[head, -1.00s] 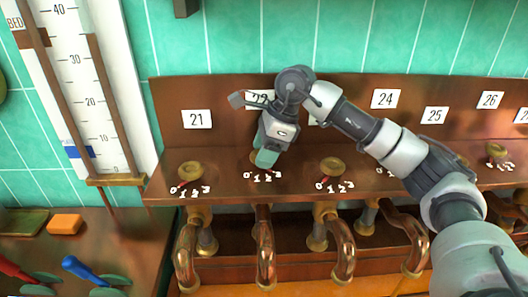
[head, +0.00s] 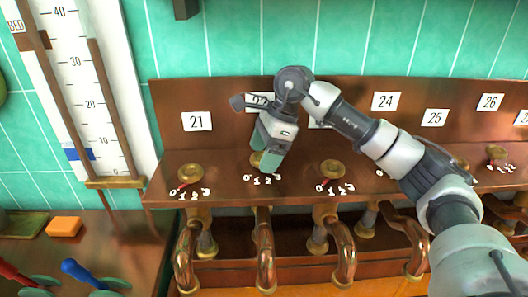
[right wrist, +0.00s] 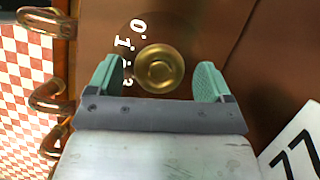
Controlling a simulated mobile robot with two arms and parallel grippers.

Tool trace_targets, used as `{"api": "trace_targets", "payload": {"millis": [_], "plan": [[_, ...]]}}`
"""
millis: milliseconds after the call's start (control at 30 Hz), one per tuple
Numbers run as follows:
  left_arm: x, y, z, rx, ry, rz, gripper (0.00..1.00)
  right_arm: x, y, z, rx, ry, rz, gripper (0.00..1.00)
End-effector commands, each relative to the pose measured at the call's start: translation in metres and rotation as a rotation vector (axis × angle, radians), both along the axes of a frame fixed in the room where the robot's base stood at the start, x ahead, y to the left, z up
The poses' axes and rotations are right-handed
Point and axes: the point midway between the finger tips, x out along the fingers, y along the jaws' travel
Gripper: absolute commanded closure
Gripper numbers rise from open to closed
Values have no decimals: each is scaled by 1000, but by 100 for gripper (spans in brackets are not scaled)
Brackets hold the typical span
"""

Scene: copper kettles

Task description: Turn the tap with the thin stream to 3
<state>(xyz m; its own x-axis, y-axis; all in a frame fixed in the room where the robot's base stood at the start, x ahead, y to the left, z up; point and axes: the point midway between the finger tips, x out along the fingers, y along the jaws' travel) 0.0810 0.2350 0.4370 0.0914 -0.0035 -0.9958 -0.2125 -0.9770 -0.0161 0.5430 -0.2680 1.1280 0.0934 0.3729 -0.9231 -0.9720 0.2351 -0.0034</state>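My right gripper (head: 268,157) is at the brass knob (head: 256,159) under label 22 (head: 260,102). In the right wrist view the green fingers of the gripper (right wrist: 158,76) stand open, one on each side of the round knob (right wrist: 160,68), with gaps visible. The dial digits beside the knob are partly covered by a finger; its pointer is hidden. The copper spout (head: 265,250) of this tap hangs below the shelf. I cannot make out a stream at any spout. My left gripper is not in view.
A knob (head: 190,173) under label 21 stands to the left and another knob (head: 333,169) to the right, both with red pointers. A tall scale (head: 75,90) stands at the left. An orange block (head: 64,227) and a blue-handled lever (head: 82,270) are lower left.

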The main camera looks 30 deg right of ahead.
Motion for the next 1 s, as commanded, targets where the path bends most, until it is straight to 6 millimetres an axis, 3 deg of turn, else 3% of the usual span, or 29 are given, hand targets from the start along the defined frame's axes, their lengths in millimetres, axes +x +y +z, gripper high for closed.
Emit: {"api": "trace_targets", "payload": {"millis": [367,800,1000], "plan": [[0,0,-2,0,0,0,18,0,-3,5,-1,1,-2,18],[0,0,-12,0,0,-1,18,-8,-33,80,1,-2,-2,18],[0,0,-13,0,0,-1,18,-10,-40,97,-1,2,-1,18]]}}
